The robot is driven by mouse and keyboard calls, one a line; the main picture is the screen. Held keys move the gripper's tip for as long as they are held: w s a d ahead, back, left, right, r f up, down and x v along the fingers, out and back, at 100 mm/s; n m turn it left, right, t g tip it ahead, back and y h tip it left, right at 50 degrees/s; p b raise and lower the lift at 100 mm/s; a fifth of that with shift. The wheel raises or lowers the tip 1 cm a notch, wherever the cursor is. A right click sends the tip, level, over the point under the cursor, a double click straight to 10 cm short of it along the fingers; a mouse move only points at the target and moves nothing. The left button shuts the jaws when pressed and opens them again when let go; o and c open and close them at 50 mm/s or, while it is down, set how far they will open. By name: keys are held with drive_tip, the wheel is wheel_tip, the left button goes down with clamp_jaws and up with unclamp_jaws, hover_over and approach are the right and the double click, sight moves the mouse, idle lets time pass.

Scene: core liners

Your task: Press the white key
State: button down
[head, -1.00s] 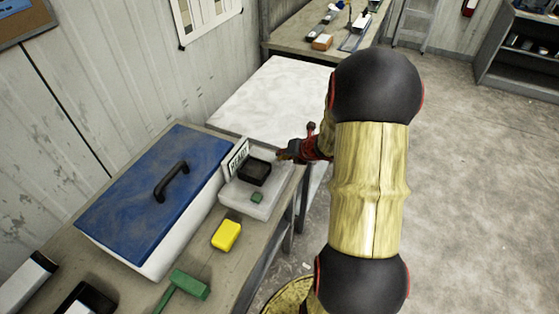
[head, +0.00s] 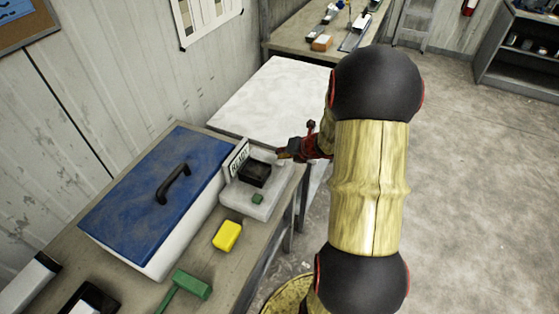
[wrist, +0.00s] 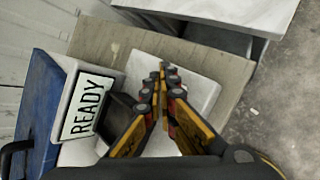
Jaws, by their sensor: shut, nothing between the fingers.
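My gripper (head: 283,154) is shut and empty over the device's far right corner. A small white bit (head: 280,162) shows just below the fingertips, perhaps the white key; I cannot tell if they touch. In the wrist view my gripper (wrist: 164,68) points over the device's pale top (wrist: 200,92), beside the READY sign (wrist: 87,106). The fingers hide what lies directly beneath them.
A white box with a blue lid (head: 150,200) and black handle stands left of the device. A yellow block (head: 227,235) and a green hammer-like tool (head: 188,290) lie in front. A white slab-topped surface (head: 270,98) is behind. Open floor lies to the right.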

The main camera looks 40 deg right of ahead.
sight(282, 161)
drive_tip(key=shift+r, duration=0.1)
wheel_tip(282, 161, up, 5)
drive_tip(key=p, duration=0.5)
idle(0.8)
